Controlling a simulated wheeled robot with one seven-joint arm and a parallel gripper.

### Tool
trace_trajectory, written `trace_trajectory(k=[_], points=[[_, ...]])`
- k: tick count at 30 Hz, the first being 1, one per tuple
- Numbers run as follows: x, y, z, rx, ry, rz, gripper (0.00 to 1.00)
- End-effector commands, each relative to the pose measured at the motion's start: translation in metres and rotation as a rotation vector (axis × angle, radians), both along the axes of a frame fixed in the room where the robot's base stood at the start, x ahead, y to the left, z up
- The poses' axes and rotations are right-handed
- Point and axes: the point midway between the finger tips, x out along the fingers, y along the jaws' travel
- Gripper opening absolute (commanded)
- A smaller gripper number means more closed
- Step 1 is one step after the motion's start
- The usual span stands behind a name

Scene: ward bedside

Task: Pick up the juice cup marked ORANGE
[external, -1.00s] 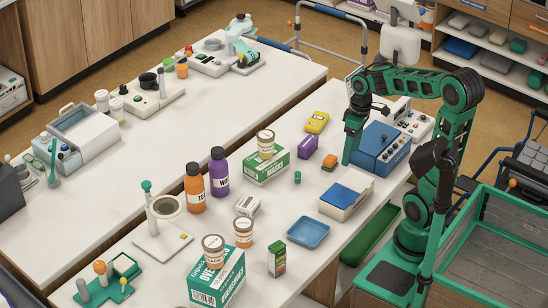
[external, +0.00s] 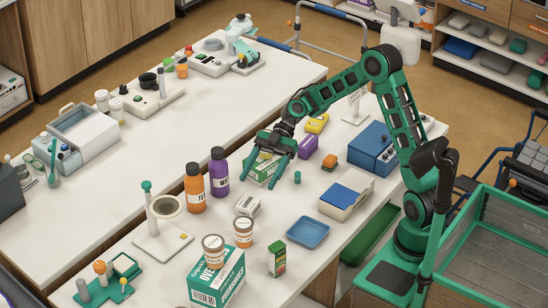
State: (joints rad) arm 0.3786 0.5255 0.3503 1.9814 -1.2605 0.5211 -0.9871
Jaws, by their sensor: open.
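Small juice cups with white and brown-orange bands stand in the external view. One cup (external: 213,250) stands on a green-and-white box, and a second cup (external: 243,232) stands beside it, partly behind that box. A third cup on the green masks box (external: 260,171) is now mostly hidden by my gripper. The lettering is too small to read, so I cannot tell which cup is marked ORANGE. My gripper (external: 261,176) is open, its fingers pointing down at the masks box. I cannot tell whether they are around the third cup or in front of it.
An orange bottle (external: 195,188) and a purple bottle (external: 219,172) stand close left of my gripper. A small white box (external: 247,205), a blue tray (external: 308,232) and the green-and-white box (external: 217,279) are nearer. A purple block (external: 308,146) and yellow item (external: 317,123) lie behind.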

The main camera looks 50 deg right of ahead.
Motion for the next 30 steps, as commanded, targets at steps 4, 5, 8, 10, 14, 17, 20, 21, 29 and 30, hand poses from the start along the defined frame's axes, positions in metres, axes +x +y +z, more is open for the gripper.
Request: trace_trajectory(k=[4, 5, 8, 10, 14, 17, 20, 21, 29, 30], points=[[0.001, 0.008, -0.009, 0.087, -0.023, 0.031, 0.68], [0.000, 0.008, -0.020, 0.085, -0.022, 0.031, 0.68], [0.000, 0.008, -0.048, 0.083, -0.023, 0.031, 0.68], [0.001, 0.008, -0.066, 0.082, -0.023, 0.030, 0.68], [0.001, 0.007, -0.091, 0.081, -0.025, 0.030, 0.68], [0.000, 0.010, -0.100, 0.080, -0.027, 0.030, 0.68], [-0.002, 0.020, -0.104, 0.079, -0.028, 0.032, 0.68], [-0.004, 0.026, -0.105, 0.079, -0.028, 0.033, 0.68], [-0.009, 0.056, -0.115, 0.079, -0.028, 0.031, 0.68], [-0.009, 0.058, -0.116, 0.078, -0.028, 0.031, 0.68]])
